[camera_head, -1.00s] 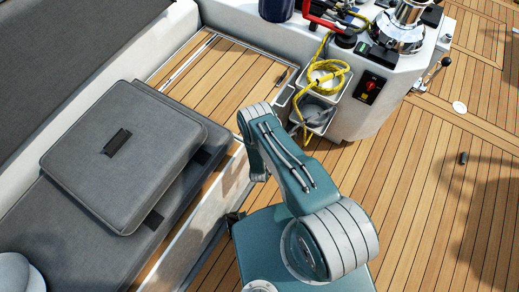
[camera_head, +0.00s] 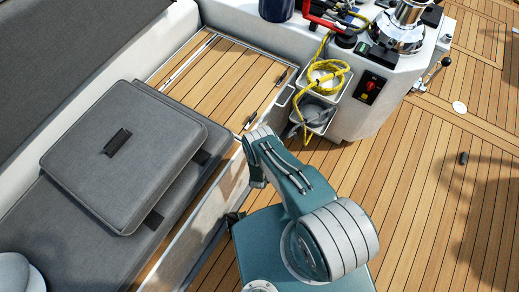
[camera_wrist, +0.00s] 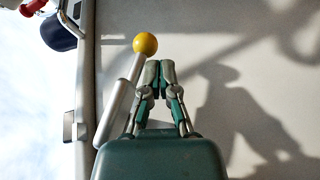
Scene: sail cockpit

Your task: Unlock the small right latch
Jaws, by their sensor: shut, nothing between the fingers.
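A wooden hatch lid (camera_head: 215,85) tops the bench in the head view. Two small dark latches lie at its right end: one towards the back (camera_head: 282,78) and one nearer my arm (camera_head: 250,121). I cannot tell for sure which is the small right latch. My gripper (camera_wrist: 159,70) is shut and empty in the wrist view, in front of a pale wall; my arm hides it in the head view. A pale rod with a yellow ball (camera_wrist: 145,44) stands just left of my fingertips; I cannot tell whether they touch. A small grey fitting (camera_wrist: 68,126) is further left.
A grey cushion (camera_head: 122,150) lies on the bench left of the hatch. Side bins (camera_head: 317,112) with a yellow rope (camera_head: 325,78) and a red switch panel (camera_head: 370,88) are right of the hatch. The teak floor (camera_head: 440,200) on the right is mostly clear.

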